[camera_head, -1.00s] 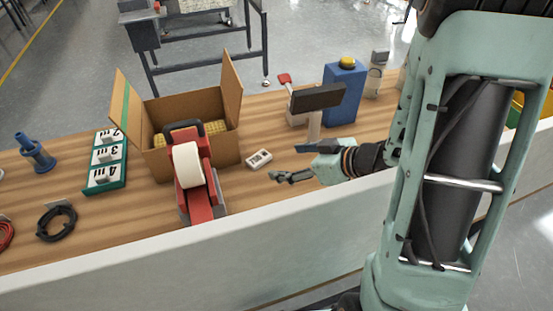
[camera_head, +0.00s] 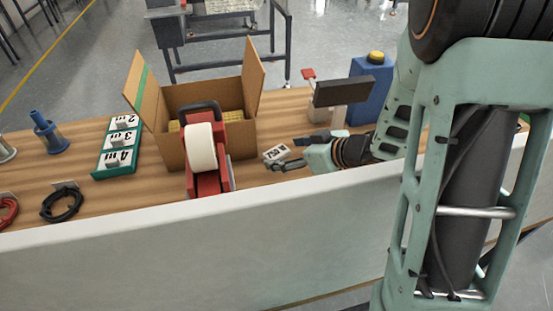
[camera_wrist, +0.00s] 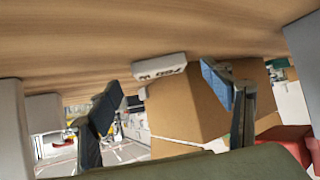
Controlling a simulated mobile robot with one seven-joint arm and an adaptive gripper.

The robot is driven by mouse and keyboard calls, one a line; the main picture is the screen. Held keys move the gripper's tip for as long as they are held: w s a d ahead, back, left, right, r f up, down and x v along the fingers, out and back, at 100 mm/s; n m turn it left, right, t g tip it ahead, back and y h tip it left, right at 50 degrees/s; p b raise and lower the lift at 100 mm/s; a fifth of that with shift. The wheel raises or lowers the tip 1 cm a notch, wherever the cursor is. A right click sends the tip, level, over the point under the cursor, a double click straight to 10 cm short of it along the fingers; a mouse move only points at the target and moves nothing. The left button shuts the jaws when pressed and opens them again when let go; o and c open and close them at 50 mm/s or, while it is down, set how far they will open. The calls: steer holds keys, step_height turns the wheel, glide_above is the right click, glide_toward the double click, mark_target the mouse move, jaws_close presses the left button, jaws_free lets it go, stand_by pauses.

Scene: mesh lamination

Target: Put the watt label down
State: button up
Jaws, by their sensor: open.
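The watt label (camera_head: 277,153) is a small white block with dark print. It lies on the wooden table to the right of the red tape dispenser. In the wrist view the label (camera_wrist: 160,67) rests on the tabletop just beyond my fingertips, roughly midway between them. Its print is too blurred to read surely. My gripper (camera_head: 284,153) is low over the table at the label's right side. My gripper also shows in the wrist view (camera_wrist: 163,88), with its two dark fingers spread wide and nothing held.
The red tape dispenser (camera_head: 207,178) stands left of the label, before an open cardboard box (camera_head: 240,147). A dark screen on a stand (camera_head: 343,91) and a blue block with a yellow button (camera_head: 372,90) are behind my gripper. A green number tray (camera_head: 115,172) lies left.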

steer(key=shift+b+x, duration=0.4)
steer(key=shift+x, duration=0.65)
steer(key=shift+c, duration=0.4)
steer(key=c, duration=1.2)
steer(key=shift+r, duration=0.15)
